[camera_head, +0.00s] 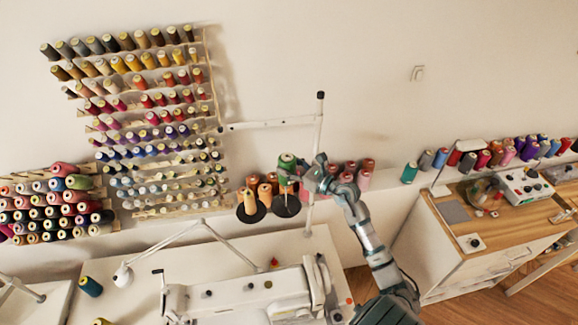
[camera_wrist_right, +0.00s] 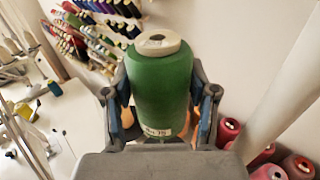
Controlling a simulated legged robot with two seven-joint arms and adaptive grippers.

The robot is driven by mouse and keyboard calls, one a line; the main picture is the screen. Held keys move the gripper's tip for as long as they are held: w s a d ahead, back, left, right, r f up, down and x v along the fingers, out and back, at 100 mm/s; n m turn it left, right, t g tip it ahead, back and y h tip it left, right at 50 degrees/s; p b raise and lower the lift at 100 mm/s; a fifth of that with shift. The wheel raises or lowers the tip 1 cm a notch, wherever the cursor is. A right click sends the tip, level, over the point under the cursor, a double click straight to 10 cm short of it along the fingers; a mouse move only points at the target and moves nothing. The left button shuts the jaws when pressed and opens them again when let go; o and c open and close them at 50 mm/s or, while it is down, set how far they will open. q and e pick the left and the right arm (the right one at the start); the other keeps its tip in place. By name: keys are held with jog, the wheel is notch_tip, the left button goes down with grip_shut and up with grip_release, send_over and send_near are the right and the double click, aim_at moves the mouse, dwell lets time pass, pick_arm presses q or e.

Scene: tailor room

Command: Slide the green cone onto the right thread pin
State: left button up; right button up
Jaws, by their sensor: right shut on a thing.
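The green cone (camera_wrist_right: 161,85) is upright between the fingers of my right gripper (camera_wrist_right: 160,110) in the right wrist view, with its pale top facing up. In the head view the green cone (camera_head: 286,163) is at the tip of my right gripper (camera_head: 298,174). It appears above the right black disc of the thread stand (camera_head: 287,207); the pin itself is hidden, and I cannot tell whether the cone touches it. An orange cone (camera_head: 250,203) stands on the left disc. My left gripper is not in view.
The upright white pole (camera_head: 318,135) of the stand is close beside my right gripper. Pink and red cones (camera_head: 366,172) stand on the ledge behind. The sewing machine (camera_head: 245,295) is on the table in front. A thread rack (camera_head: 150,110) covers the wall at left.

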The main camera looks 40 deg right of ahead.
jog(key=shift+d+f, duration=0.15)
jog(key=shift+f, duration=0.05)
dwell(0.3)
jog(key=shift+f+b, duration=0.5)
jog(key=shift+b, duration=0.05)
notch_tip(320, 180, down, 10)
jog(key=b, duration=0.8)
jog(key=shift+f+b, duration=0.75)
jog(key=shift+f, duration=0.1)
dwell(1.1)
